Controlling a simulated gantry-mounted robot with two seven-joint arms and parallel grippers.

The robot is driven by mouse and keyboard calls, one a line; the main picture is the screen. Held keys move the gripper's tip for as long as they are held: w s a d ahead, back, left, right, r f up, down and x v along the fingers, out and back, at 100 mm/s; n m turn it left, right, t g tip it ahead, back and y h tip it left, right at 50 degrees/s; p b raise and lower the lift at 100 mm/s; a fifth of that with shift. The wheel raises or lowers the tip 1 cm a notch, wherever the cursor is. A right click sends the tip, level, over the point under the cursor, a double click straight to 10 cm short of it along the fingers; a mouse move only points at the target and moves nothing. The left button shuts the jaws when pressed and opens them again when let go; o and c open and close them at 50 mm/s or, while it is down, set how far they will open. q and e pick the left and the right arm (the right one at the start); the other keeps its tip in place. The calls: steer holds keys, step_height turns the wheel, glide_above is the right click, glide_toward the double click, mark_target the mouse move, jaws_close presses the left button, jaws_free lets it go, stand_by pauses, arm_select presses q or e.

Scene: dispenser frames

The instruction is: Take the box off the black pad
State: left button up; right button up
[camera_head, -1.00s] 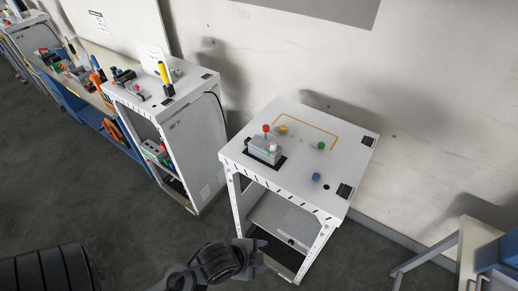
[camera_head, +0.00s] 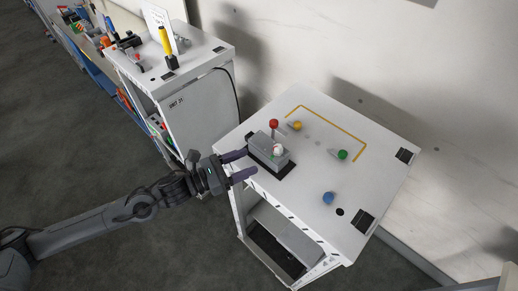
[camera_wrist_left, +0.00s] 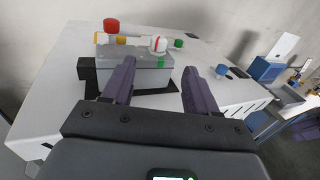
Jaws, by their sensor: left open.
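The grey box (camera_head: 268,152) sits on the black pad (camera_head: 288,171) at the near left edge of the white table top. A red knob on a stem (camera_head: 273,124) and a white and red knob (camera_head: 278,149) show at the box. In the left wrist view the box (camera_wrist_left: 145,77) is just ahead of the fingers, and part of the black pad (camera_wrist_left: 150,100) shows beneath it. My left gripper (camera_head: 238,165) is open at the table's left edge, its fingers pointing at the box with nothing between them.
Yellow (camera_head: 296,126), green (camera_head: 342,155) and blue (camera_head: 328,198) knobs stand on the white table (camera_head: 370,205). A yellow line marks the table's back part. Another white cabinet (camera_head: 200,70) stands at the back left, with a wall behind.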

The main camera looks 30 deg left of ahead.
mark_target(274, 149)
arm_select(q)
steer(key=shift+w+d+r, duration=0.25)
steer(key=shift+w+r, duration=0.2)
steer(key=shift+w, duration=0.25)
steer(key=p+x, duration=0.1)
steer(key=x, duration=0.2)
steer(key=shift+w+d, duration=0.1)
steer(key=shift+w+d+f, duration=0.1)
steer(key=shift+w+d, duration=0.25)
steer(key=shift+w, duration=0.05)
steer(key=shift+p+x, duration=1.35)
steer(key=shift+x, duration=0.6)
steer(key=shift+w+d+f, duration=0.3)
steer(key=shift+w+d, duration=0.15)
steer(key=shift+w, duration=0.1)
arm_select(e)
steer(key=v, duration=0.3)
steer(key=shift+w+r, duration=0.2)
steer(key=shift+r, duration=0.15)
arm_select(q)
jaws_close()
arm_select(e)
steer(key=shift+a, duration=0.1)
